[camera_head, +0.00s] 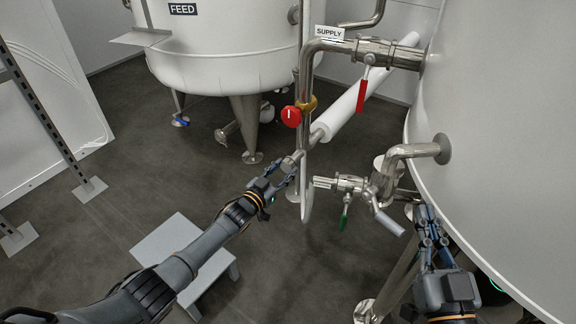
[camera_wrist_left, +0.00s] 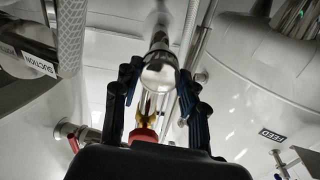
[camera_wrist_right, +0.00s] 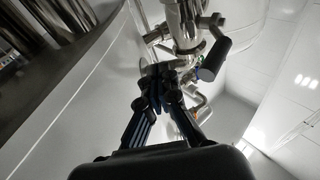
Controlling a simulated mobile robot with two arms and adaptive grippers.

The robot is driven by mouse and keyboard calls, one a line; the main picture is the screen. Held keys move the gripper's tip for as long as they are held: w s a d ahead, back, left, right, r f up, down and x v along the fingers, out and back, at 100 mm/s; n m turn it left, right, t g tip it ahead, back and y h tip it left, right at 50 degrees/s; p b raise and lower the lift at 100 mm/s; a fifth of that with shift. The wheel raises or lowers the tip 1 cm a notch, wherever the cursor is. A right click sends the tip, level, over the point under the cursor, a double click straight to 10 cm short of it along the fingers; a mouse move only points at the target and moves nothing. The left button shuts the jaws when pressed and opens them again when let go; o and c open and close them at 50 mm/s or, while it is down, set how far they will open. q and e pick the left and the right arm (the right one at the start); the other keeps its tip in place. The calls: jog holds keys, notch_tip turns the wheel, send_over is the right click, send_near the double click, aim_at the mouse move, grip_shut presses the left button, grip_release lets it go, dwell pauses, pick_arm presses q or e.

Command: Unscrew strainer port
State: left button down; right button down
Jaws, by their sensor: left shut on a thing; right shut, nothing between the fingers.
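A steel, capped pipe end, which looks like the strainer port (camera_wrist_left: 160,72), sits between the fingers of my left gripper (camera_wrist_left: 158,84) in the left wrist view. The fingers partly hide the port there. My right gripper (camera_head: 425,212) is shut and empty beside the large tank at right. In the right wrist view its fingertips (camera_wrist_right: 160,74) are together, just below steel fittings.
A red-knobbed valve (camera_head: 291,116) is above my left gripper. A green-handled valve (camera_head: 345,217) and a grey-handled lever (camera_head: 388,222) lie between the grippers. A grey step stool (camera_head: 182,250) stands below my left arm. The FEED tank (camera_head: 225,55) is behind.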

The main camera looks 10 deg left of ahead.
pick_arm(q)
jog(key=shift+d+r, duration=0.1)
jog(key=shift+d, duration=0.3)
jog(key=n, duration=0.2)
jog(key=shift+n, duration=1.5)
pick_arm(e)
jog(key=shift+f, duration=0.25)
pick_arm(q)
jog(key=c, duration=1)
grip_release()
pick_arm(e)
jog(key=shift+d, duration=0.1)
pick_arm(q)
jog(key=shift+a, duration=0.15)
